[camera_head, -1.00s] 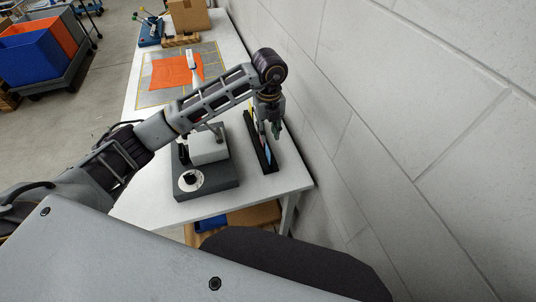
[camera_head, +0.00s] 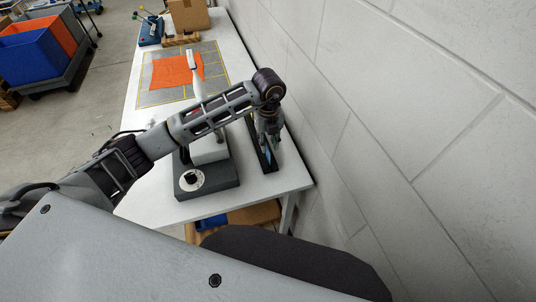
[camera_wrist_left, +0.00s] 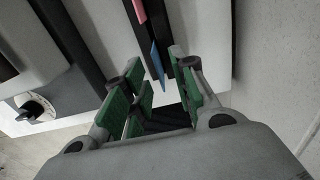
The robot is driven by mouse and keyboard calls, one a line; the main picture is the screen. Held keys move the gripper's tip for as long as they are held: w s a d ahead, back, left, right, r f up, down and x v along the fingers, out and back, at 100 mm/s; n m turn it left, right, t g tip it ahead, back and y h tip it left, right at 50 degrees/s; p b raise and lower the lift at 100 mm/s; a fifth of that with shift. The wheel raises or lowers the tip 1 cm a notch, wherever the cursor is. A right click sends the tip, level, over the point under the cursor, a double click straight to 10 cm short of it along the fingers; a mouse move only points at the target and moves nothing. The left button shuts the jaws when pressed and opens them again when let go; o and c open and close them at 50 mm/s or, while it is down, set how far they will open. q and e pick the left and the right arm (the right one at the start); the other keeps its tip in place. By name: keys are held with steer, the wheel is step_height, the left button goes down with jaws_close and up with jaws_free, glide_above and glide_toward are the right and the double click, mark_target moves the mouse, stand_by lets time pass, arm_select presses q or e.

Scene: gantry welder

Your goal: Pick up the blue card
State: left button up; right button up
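The blue card (camera_wrist_left: 157,64) stands on edge in a dark slotted rack (camera_head: 252,132) near the wall end of the white table. A light blue sliver of the card (camera_head: 267,156) also shows just under my gripper in the head view. My left gripper (camera_head: 269,128) points down over the rack. In the left wrist view its green-padded fingers are apart, and the blue card appears in the gap between them. I cannot tell whether a pad touches it. My right gripper is not in view.
A pink card (camera_wrist_left: 139,10) stands farther along the rack. A grey welder-like machine (camera_head: 207,184) with a dial stands left of the rack. The white wall (camera_head: 400,120) is close on the right. An orange sheet (camera_head: 174,72) lies on a gridded mat farther back.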

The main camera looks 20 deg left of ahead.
mark_target(268, 155)
arm_select(q)
steer(key=shift+s+f+p, duration=0.3)
steer(key=shift+f, duration=1.7)
jaws_close()
